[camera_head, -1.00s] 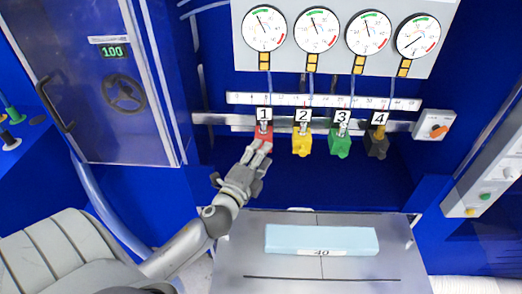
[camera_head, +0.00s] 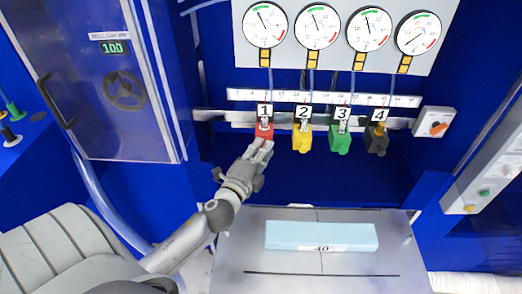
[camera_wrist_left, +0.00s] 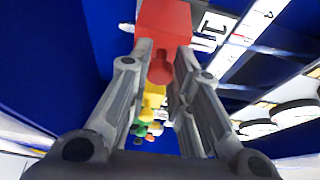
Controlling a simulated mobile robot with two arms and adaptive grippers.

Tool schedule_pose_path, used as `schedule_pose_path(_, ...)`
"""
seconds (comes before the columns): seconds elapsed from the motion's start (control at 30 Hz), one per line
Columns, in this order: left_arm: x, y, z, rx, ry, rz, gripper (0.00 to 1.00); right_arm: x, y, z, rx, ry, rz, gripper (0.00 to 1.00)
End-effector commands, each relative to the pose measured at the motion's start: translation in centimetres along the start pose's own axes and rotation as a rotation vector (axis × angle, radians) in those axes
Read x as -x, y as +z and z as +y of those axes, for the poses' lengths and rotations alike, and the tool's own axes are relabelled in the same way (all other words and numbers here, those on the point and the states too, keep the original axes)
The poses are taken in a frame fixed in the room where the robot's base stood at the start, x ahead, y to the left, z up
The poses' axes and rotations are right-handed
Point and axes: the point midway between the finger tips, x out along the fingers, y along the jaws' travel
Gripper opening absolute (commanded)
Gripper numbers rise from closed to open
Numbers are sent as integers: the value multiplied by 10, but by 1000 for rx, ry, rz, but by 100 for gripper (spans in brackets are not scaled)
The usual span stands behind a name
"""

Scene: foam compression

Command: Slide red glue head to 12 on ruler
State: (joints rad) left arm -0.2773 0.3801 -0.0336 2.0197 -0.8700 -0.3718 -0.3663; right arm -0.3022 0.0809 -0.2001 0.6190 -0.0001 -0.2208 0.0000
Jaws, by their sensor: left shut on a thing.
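The red glue head (camera_head: 264,131), labelled 1, hangs on the rail under the ruler (camera_head: 325,98), near the ruler's left part. My left gripper (camera_head: 261,147) reaches up to it from below. In the left wrist view the fingers (camera_wrist_left: 167,62) are shut on the lower part of the red glue head (camera_wrist_left: 165,25). The ruler also shows in the left wrist view (camera_wrist_left: 262,12), but its numbers are too small or cut off to read at the head. My right gripper is not in view.
The yellow (camera_head: 302,140), green (camera_head: 340,142) and black (camera_head: 377,140) glue heads hang on the same rail to the right, yellow nearest. A light blue foam block (camera_head: 321,237) lies on the grey table (camera_head: 240,262) below.

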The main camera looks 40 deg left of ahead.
Motion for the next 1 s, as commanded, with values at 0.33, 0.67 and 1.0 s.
schedule_pose_path(0.33, -17, -42, 0, 4, 1, 1, 0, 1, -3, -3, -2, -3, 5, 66)
schedule_pose_path(0.67, -16, -41, 1, 0, 1, 1, 32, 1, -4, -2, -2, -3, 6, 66)
schedule_pose_path(1.0, -17, -41, 0, 0, 1, 0, 42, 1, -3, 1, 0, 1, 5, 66)
